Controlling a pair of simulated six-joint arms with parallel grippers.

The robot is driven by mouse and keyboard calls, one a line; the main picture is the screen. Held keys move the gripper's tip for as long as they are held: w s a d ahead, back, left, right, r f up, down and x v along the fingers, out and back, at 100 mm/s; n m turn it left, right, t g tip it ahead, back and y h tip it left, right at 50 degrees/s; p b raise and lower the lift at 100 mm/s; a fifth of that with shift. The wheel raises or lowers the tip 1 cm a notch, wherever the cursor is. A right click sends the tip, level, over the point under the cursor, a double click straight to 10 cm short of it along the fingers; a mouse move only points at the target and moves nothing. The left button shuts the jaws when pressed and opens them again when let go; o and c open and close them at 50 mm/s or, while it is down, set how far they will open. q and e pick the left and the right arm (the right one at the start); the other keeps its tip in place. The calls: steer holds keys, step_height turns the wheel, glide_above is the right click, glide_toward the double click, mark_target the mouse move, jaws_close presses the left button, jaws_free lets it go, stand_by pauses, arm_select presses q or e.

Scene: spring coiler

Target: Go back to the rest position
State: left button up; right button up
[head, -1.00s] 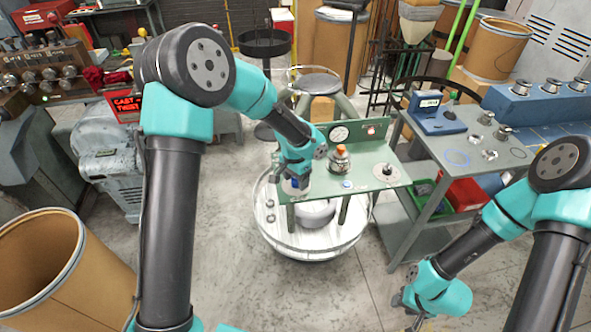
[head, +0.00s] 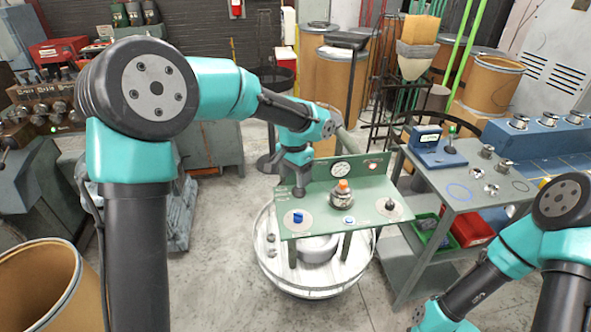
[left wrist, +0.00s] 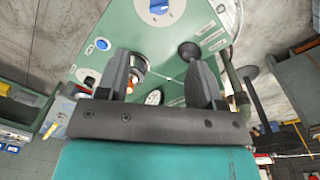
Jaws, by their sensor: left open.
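The green control panel (head: 320,228) stands over a round white base in the middle of the head view. It bears a blue knob (head: 298,217), a blue button (head: 349,220), a black-knobbed lever (head: 390,205), a gauge (head: 342,171) and a metal fixture with an orange top (head: 343,193). My left gripper (head: 299,191) is above the panel's left part, behind the blue knob in the picture, open and empty. In the left wrist view its two fingers (left wrist: 162,65) are apart, with the blue knob (left wrist: 159,6) beyond them. My right gripper is outside the frame.
A grey table (head: 455,180) with metal pieces stands at the right. A cardboard drum (head: 40,290) is at the lower left, and a machine with levers (head: 40,110) is at the far left. Bare floor (head: 215,280) lies left of the round base.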

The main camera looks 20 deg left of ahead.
arm_select(q)
steer(key=shift+r, duration=0.85)
steer(key=shift+a, duration=0.1)
